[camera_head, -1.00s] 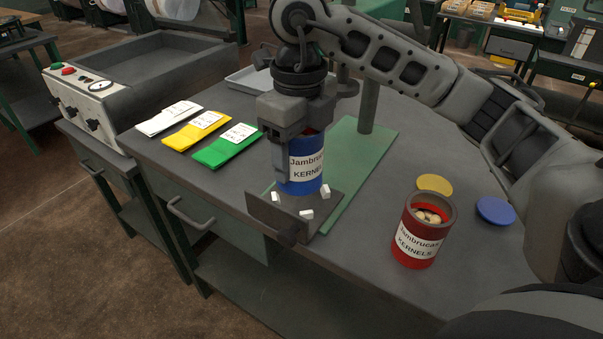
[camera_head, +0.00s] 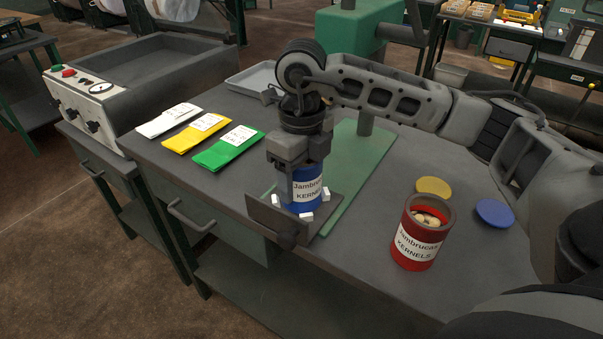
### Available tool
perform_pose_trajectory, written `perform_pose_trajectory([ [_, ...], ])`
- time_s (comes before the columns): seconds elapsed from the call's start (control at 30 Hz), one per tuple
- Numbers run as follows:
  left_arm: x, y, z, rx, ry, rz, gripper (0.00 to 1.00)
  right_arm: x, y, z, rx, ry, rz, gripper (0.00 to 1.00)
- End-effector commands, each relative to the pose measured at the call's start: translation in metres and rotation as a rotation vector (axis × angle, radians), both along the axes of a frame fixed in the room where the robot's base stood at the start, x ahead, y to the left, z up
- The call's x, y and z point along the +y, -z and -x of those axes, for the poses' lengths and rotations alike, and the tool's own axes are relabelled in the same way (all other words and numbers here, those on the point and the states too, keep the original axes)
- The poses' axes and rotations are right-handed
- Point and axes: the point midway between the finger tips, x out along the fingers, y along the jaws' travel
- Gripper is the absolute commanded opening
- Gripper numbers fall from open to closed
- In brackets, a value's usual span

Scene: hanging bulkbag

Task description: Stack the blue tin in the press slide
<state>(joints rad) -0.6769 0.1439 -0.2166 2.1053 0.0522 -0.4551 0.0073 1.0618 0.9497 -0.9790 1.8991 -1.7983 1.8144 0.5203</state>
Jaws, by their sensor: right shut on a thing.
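The blue tin (camera_head: 308,190), with a white label reading "Jambruca KERNELS", stands upright on the press slide (camera_head: 266,216), a dark grey plate at the front of the green press base. Several small white blocks (camera_head: 306,216) on the slide surround the tin. My right gripper (camera_head: 300,173) points down from above and is shut on the tin's upper part, hiding its top. Whether the tin's bottom fully touches the slide is hard to tell. My left gripper is not in view.
A red open tin (camera_head: 417,243) with kernels stands to the right, near a yellow lid (camera_head: 433,186) and a blue lid (camera_head: 494,213). White, yellow and green packets (camera_head: 228,148) lie left. The green press base (camera_head: 350,185) and its post (camera_head: 367,112) stand behind the slide.

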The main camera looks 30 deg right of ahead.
Motion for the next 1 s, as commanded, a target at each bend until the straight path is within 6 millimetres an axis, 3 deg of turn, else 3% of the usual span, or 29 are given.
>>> perform_pose_trajectory([
  [0.1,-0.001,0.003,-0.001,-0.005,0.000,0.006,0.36,0.000,0.005,0.000,-0.001,0.000,0.000,0.35],
  [0.13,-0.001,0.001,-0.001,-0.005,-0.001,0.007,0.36,0.000,0.005,0.000,0.000,0.000,0.000,0.66],
  [0.2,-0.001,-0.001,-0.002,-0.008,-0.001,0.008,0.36,0.000,0.004,0.000,0.000,0.000,0.000,0.85],
  [0.57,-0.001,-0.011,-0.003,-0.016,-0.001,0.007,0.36,0.000,-0.003,0.000,0.000,0.000,0.000,0.85],
  [1.0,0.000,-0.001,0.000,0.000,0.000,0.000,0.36,0.001,-0.069,-0.001,-0.003,0.000,-0.001,0.85],
])
